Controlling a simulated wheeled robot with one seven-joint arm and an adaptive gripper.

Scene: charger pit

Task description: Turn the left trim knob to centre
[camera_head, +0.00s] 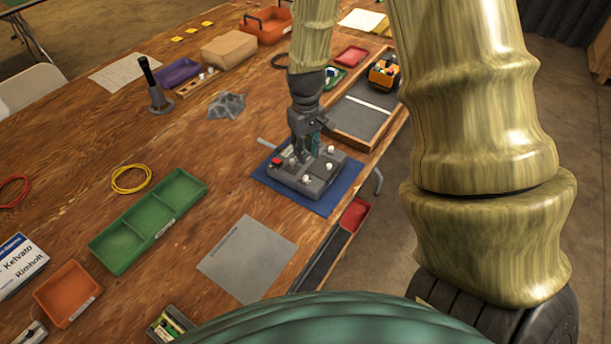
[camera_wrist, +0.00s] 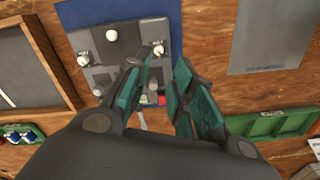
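A grey control box (camera_head: 316,186) sits on the table, with white knobs and a red button (camera_head: 277,161).
The box rests on a blue mat (camera_head: 338,197) near the table edge. A grey sheet (camera_head: 247,258) and a green tray (camera_head: 125,243) lie to the left. A wood-framed grey tray (camera_head: 360,115) stands behind at the right. Bare wood lies between box and green tray.

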